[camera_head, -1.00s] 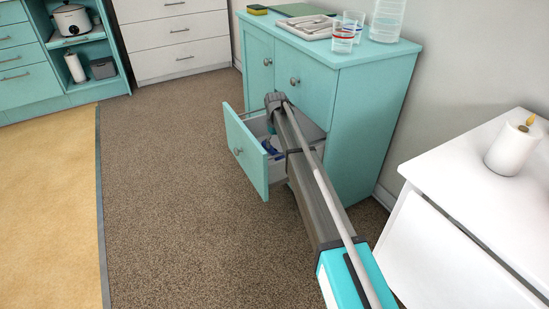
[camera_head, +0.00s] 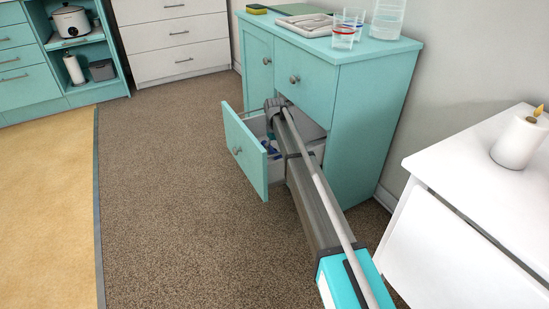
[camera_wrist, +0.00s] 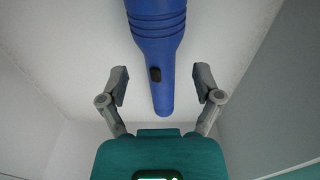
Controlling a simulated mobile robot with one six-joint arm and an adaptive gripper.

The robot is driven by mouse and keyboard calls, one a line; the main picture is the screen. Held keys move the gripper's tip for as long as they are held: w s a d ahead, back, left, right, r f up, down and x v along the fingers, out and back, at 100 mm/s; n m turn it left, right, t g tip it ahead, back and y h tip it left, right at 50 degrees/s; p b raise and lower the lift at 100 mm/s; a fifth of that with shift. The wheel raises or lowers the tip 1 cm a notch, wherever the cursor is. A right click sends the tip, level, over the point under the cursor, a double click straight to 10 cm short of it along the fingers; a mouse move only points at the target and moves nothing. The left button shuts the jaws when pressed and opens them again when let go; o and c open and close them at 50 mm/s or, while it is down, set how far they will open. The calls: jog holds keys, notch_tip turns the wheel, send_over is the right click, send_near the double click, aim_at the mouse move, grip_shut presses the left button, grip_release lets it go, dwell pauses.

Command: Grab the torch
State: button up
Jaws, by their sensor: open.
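The torch (camera_wrist: 158,65) is blue with a ribbed head and a dark switch. In the wrist view it lies on the white floor of a drawer, its handle end pointing toward my gripper (camera_wrist: 161,88). The gripper is open, with one finger on each side of the handle, and neither finger appears to touch it. The top of the torch head is cut off by the frame. In the head view, the open drawer (camera_head: 246,153) of the turquoise cabinet holds something blue, partly hidden by my arm. The gripper's fingers are hidden there.
The turquoise cabinet (camera_head: 362,120) carries a tray (camera_head: 303,25), glasses (camera_head: 345,28) and a sponge (camera_head: 256,9) on top. A white unit (camera_head: 478,165) with a candle (camera_head: 517,142) stands at the right. The carpet left of the drawer is clear.

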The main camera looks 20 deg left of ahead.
jog(key=shift+f+b, duration=0.9)
jog(key=shift+f, duration=0.3)
grip_shut()
